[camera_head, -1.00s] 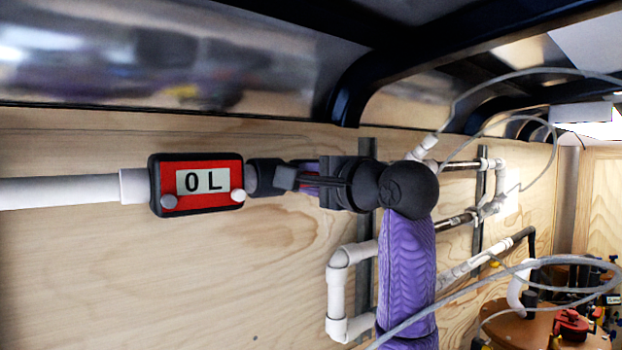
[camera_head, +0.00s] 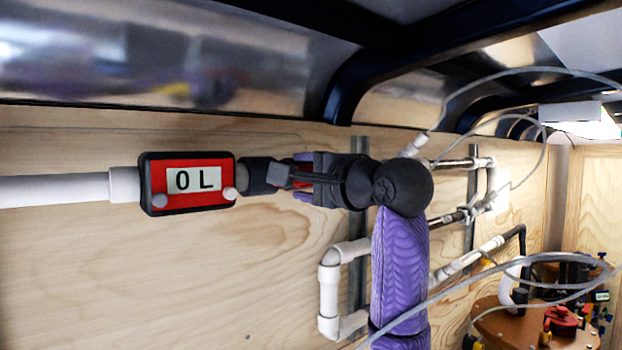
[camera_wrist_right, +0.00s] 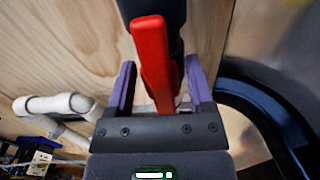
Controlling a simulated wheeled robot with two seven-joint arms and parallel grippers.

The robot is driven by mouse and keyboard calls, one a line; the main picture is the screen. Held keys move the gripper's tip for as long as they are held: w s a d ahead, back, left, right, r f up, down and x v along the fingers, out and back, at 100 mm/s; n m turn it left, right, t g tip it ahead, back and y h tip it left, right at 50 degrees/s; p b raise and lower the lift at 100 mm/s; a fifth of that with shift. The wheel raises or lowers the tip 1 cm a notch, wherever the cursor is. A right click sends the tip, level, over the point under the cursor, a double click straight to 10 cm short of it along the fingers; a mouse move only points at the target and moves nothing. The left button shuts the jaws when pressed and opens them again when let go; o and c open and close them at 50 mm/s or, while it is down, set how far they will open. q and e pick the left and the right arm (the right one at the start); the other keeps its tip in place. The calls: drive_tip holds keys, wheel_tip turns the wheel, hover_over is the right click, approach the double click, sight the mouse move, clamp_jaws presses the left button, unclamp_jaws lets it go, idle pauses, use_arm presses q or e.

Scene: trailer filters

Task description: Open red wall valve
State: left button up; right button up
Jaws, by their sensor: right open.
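The red valve handle (camera_wrist_right: 153,62) is a flat lever in the right wrist view, fixed to a dark pipe fitting. My right gripper (camera_wrist_right: 160,78) is open, with one purple finger on each side of the handle. Gaps show between the fingers and the lever, so it does not look clamped. In the head view my right gripper (camera_head: 302,180) reaches left to the dark fitting (camera_head: 257,175) on the wall pipe. Only a small piece of the red handle (camera_head: 303,184) shows there, mostly hidden by the gripper. My left gripper is in neither view.
A red meter reading "0L" (camera_head: 187,182) sits on the white pipe (camera_head: 55,189) just left of the fitting. White elbow pipes (camera_head: 329,297) run behind my forearm. A grey cable (camera_head: 500,266) loops at right. A brown round top (camera_head: 510,325) with valves stands lower right.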

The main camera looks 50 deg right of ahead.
drive_tip(key=b+v, duration=0.3)
drive_tip(key=v, duration=0.6)
drive_tip(key=shift+s, duration=0.35)
drive_tip(key=shift+f, duration=0.1)
